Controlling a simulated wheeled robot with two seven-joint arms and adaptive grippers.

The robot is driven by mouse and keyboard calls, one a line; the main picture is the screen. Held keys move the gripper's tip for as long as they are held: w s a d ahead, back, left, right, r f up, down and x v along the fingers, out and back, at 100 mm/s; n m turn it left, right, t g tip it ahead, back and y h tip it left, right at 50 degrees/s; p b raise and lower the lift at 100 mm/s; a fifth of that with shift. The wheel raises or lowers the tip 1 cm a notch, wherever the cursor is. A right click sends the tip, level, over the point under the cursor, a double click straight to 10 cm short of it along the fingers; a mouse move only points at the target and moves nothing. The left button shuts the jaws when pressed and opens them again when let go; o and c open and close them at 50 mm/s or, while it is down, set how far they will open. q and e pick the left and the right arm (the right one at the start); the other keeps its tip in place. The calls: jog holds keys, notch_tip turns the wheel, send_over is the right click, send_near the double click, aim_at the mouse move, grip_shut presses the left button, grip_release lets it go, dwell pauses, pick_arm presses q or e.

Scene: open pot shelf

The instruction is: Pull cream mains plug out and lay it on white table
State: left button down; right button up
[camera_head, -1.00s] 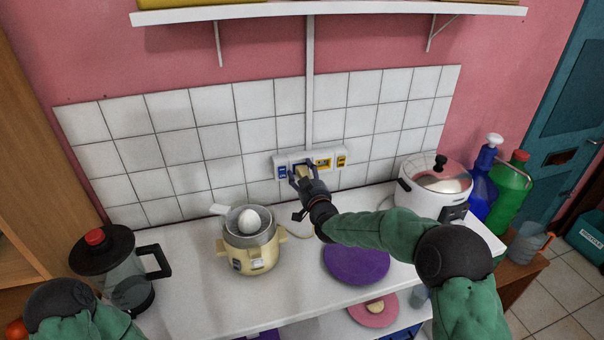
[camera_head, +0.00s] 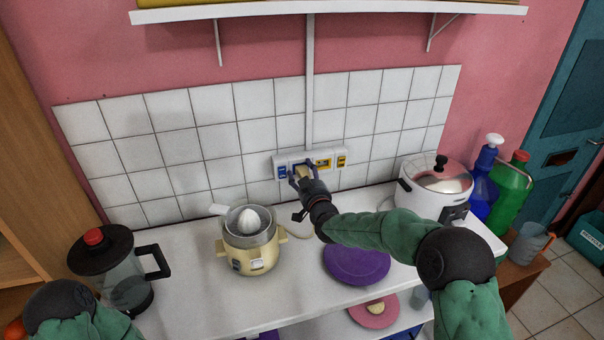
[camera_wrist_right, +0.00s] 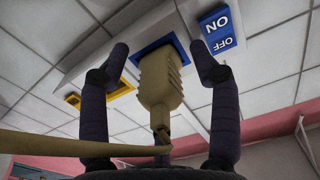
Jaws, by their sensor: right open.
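The cream mains plug (camera_wrist_right: 160,82) sits in a blue-framed socket of the white wall outlet panel (camera_head: 281,159), and its cord runs off to the left in the right wrist view. My right gripper (camera_head: 298,177) is at the outlet. In the right wrist view its two fingers (camera_wrist_right: 160,62) are open, one on each side of the plug, with gaps to it. In the head view the plug (camera_head: 302,171) shows small between the fingers. The white table (camera_head: 190,295) is below the panel. My left gripper is out of the head view; only part of the left arm shows at lower left.
A cream juicer (camera_head: 252,257) stands on the table left of my right arm, and a purple plate (camera_head: 357,263) lies below the arm. A white cooker (camera_head: 424,191) is at right, a dark-lidded jug (camera_head: 124,284) at left. Bare tabletop lies between jug and juicer.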

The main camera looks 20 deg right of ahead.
jog(key=shift+b, duration=0.35)
dwell(0.3)
grip_shut()
jog(key=shift+s+d, duration=0.15)
jog(key=shift+s, duration=0.55)
jog(key=shift+s+b, duration=0.75)
jog(key=shift+s, duration=1.5)
